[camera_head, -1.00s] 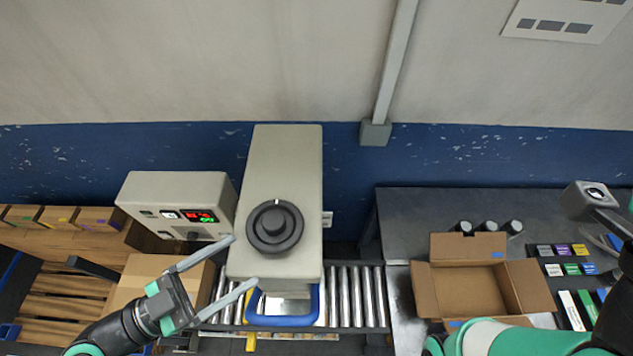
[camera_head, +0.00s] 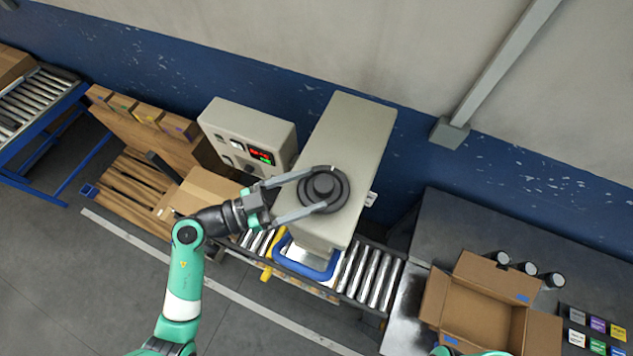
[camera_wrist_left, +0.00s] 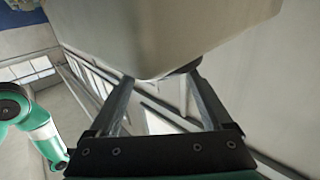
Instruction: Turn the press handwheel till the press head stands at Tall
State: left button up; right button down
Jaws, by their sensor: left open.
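The press handwheel (camera_head: 313,187) is a dark round wheel with a raised hub on top of the pale grey press head (camera_head: 352,135). My left gripper (camera_head: 328,188) is open, with one finger along each side of the wheel. I cannot tell if the fingers touch its rim. In the left wrist view, the two fingers reach forward and the pale press housing (camera_wrist_left: 150,35) hides most of the wheel; only a dark edge (camera_wrist_left: 190,66) shows. No height scale or Tall mark is readable. My right gripper is out of view.
A control box (camera_head: 245,135) with a lit red and green display stands left of the press. An open carton (camera_head: 485,312) and black cylinders (camera_head: 527,268) stand on the right table.

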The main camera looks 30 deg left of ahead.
aim_at(324, 188)
pick_arm(q)
jog(key=shift+x, duration=1.2)
grip_shut()
